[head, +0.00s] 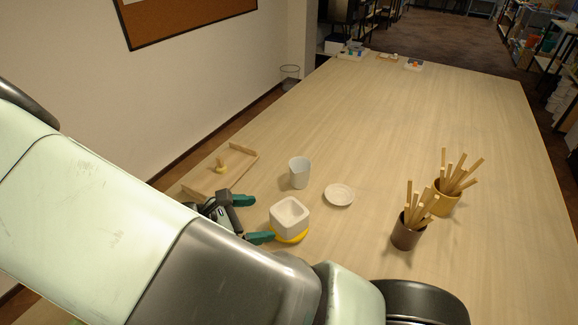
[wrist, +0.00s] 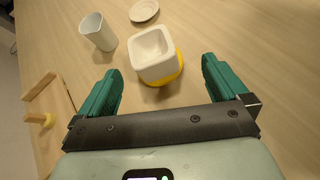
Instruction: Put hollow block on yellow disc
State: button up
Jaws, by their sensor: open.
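The hollow block (head: 290,218) is a white, square, open-topped block. It rests on the yellow disc (head: 291,239), whose edge shows below it in the head view. In the wrist view the block (wrist: 155,68) covers most of the disc (wrist: 168,80), and a yellow rim shows along its front and right. My gripper (head: 256,219) has two teal fingers spread apart, with nothing between them. In the wrist view the block lies ahead of the open fingers (wrist: 162,78), apart from both. The middle of the disc is hidden under the block.
A white cup (head: 299,173) and a small white saucer (head: 339,195) stand behind the block. Two pots of wooden sticks, one brown (head: 406,236) and one tan (head: 444,202), stand to the right. A wooden tray (head: 205,183) with a knobbed piece (head: 221,164) lies left. The far table is mostly clear.

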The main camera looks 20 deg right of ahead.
jog(key=s+d+r+m+y, duration=0.2)
jog(key=s+r+m+y, duration=0.2)
jog(key=r, duration=0.6)
jog(key=s+d+r+m+t+y, duration=0.1)
jog(key=s+d+r+m+y, duration=0.1)
jog(key=s+r+m, duration=0.4)
jog(key=s+d+r+m+t+y, duration=0.1)
jog(key=s+d+r+m+y, duration=0.1)
jog(key=s+r+m+y, duration=0.3)
notch_tip(320, 180, up, 11)
jog(key=s+m, duration=0.1)
jog(key=m, duration=0.3)
jog(key=shift+d+y, duration=0.15)
jog(key=shift+y, duration=0.15)
